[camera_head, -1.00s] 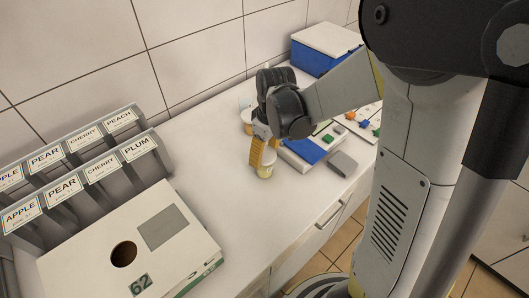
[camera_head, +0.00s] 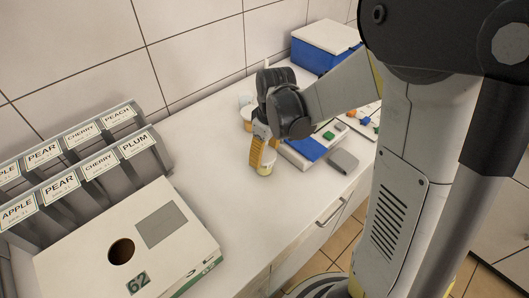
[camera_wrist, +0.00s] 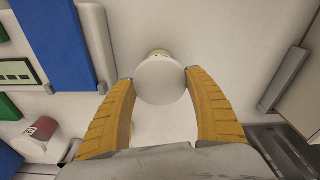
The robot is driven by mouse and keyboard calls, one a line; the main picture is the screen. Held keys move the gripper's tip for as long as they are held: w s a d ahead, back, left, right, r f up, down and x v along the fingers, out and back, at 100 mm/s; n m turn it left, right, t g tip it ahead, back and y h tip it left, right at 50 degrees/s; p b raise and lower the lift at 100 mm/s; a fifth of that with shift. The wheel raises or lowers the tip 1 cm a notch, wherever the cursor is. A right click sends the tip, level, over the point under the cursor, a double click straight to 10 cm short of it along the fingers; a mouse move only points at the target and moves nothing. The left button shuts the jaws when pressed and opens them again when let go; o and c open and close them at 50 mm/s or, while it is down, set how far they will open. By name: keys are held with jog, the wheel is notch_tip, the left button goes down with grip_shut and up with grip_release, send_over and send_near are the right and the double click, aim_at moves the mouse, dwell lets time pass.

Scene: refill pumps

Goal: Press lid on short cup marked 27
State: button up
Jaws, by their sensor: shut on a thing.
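My gripper (camera_wrist: 160,84) has its two yellow ribbed fingers closed on opposite edges of a round white lid (camera_wrist: 160,82). A pale yellowish short cup (camera_head: 265,170) stands on the white counter directly below the fingers. In the wrist view only a small part of its rim (camera_wrist: 158,52) shows beyond the lid's far edge. The lid is over the cup, but I cannot tell whether it touches or is seated. The number on this cup is not readable. In the head view my gripper (camera_head: 262,152) points down at the cup.
Another cup with a red label (camera_wrist: 40,134) stands close by at left in the wrist view. A blue-and-white item (camera_head: 305,148) and a grey block (camera_head: 343,161) lie right of the cup. A box marked 62 (camera_head: 100,240) and fruit-labelled bins stand left. Counter between is clear.

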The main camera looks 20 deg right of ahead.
jog(key=o, duration=0.9)
notch_tip(320, 180, up, 12)
jog(key=s, duration=0.1)
notch_tip(320, 180, up, 6)
jog(key=p, duration=0.5)
send_over(268, 156)
jog(key=s+f+m+t+b, duration=0.1)
jog(key=s+m+t, duration=0.1)
jog(key=s, duration=0.2)
jog(key=s+f+m+t+b, duration=0.1)
jog(key=s+m+t+b, duration=0.1)
jog(key=s, duration=0.2)
jog(key=s+f+m+t+b, duration=0.2)
jog(key=s, duration=0.2)
jog(key=shift+s+a+m+h, duration=0.3)
jog(key=shift+a+m+h, duration=0.05)
jog(key=shift+m+h, duration=0.05)
